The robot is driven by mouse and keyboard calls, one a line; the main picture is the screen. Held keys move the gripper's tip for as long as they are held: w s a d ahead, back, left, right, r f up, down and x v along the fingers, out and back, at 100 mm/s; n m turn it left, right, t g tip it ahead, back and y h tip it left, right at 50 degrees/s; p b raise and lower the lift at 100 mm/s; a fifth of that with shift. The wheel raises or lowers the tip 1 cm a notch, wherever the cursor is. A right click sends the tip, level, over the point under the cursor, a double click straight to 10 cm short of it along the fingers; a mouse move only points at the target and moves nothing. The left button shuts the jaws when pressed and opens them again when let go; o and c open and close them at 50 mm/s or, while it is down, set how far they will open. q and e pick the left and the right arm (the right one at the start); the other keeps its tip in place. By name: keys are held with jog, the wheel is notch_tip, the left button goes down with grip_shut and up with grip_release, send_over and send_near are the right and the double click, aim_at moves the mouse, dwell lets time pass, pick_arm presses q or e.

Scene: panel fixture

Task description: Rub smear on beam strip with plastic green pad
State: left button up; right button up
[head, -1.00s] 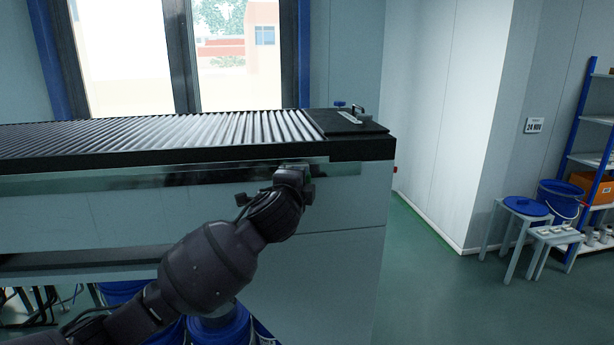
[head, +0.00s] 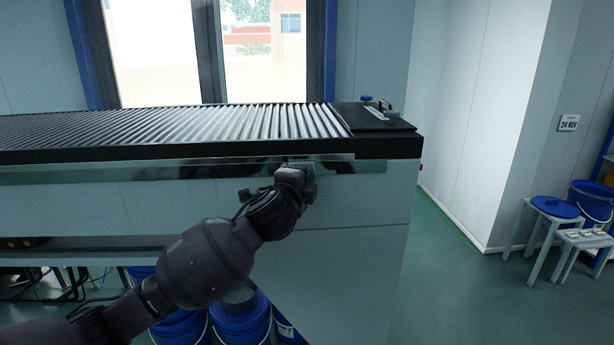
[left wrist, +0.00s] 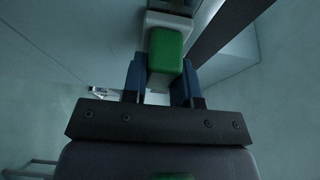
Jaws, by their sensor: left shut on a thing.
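The beam strip (head: 120,174) is a shiny, dark-streaked band along the front of the panel fixture, just under the black edge. I cannot clearly tell a smear from its reflections. My left gripper (head: 300,174) is at the strip near its right end. In the left wrist view its blue fingers (left wrist: 163,75) are shut on the green pad (left wrist: 166,48), a green block with a pale part beyond it. I cannot tell whether the pad touches the strip. My right gripper is not in view.
A ribbed roller bed (head: 200,128) tops the fixture, with a black end plate (head: 370,118) at right. Blue buckets (head: 240,318) stand below. A stool with a blue seat (head: 556,207) is at far right. Green floor (head: 460,270) is clear right of the fixture.

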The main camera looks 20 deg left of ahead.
pick_arm(q)
jog(key=shift+s+a, duration=0.25)
jog(key=shift+a, duration=0.4)
jog(key=shift+s+a, duration=0.25)
jog(key=shift+a, duration=0.25)
jog(key=shift+s+a, duration=0.2)
jog(key=shift+a, duration=0.25)
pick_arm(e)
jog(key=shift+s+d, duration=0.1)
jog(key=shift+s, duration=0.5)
pick_arm(q)
jog(key=shift+s+a, duration=0.45)
jog(key=shift+a, duration=0.35)
jog(key=shift+s+a, duration=0.4)
jog(key=shift+a, duration=0.4)
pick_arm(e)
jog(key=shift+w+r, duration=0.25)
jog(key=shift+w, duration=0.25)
pick_arm(q)
jog(key=s+d, duration=0.2)
jog(key=s, duration=0.3)
jog(key=shift+s+d, duration=0.2)
jog(key=shift+d, duration=0.2)
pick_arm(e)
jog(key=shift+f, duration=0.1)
